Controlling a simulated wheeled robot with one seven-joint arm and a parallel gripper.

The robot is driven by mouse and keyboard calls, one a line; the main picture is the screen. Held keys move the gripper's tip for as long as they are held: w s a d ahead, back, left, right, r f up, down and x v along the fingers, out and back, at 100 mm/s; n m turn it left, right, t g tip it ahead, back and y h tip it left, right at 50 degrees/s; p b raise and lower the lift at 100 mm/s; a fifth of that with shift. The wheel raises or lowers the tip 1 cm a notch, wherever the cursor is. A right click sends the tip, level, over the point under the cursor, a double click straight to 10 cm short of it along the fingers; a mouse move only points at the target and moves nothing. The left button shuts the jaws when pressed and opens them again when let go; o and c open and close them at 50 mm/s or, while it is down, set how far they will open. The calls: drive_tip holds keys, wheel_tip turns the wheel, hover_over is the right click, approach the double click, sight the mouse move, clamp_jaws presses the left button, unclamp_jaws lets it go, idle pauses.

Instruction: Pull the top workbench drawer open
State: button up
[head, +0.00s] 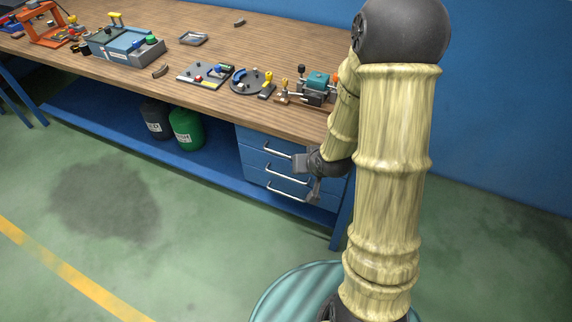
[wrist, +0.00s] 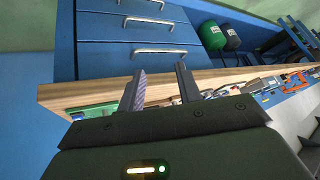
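The blue top drawer (head: 252,136) is the uppermost of three under the right end of the workbench and looks shut. Its silver bar handle (head: 280,149) faces the floor side. The wrist view is inverted, so the top drawer (wrist: 110,58) lies just above the wooden edge, its handle (wrist: 158,51) beyond the fingertips. My gripper (head: 306,177) is at the right side of the drawers, near the handle's right end. In the wrist view my gripper (wrist: 160,70) is open, its two fingers apart with nothing held between them. Whether a finger touches the handle cannot be told.
The lower drawers have similar handles, the middle one (head: 286,174) and the bottom one (head: 286,192). The wooden workbench top (head: 130,65) carries several tools and fixtures. A green canister (head: 187,129) and a black one (head: 156,121) stand left of the drawers. Floor in front is clear.

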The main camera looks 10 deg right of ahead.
sight(286, 156)
wheel_tip(286, 156, down, 19)
drive_tip(key=w+d+m+t+y+b, duration=0.1)
drive_tip(key=m+t+b, duration=1.1)
drive_tip(key=m+b, duration=0.1)
drive_tip(key=shift+w+d+f+y+b, duration=0.2)
drive_tip(key=shift+w+y+b, duration=0.2)
drive_tip(key=shift+b, duration=0.2)
drive_tip(key=w+a, duration=0.1)
drive_tip(key=w, duration=0.4)
drive_tip(key=w+a+r, duration=0.1)
drive_tip(key=w, duration=0.5)
drive_tip(key=w+a+r, duration=0.1)
drive_tip(key=w, duration=0.5)
drive_tip(key=shift+r, duration=0.25)
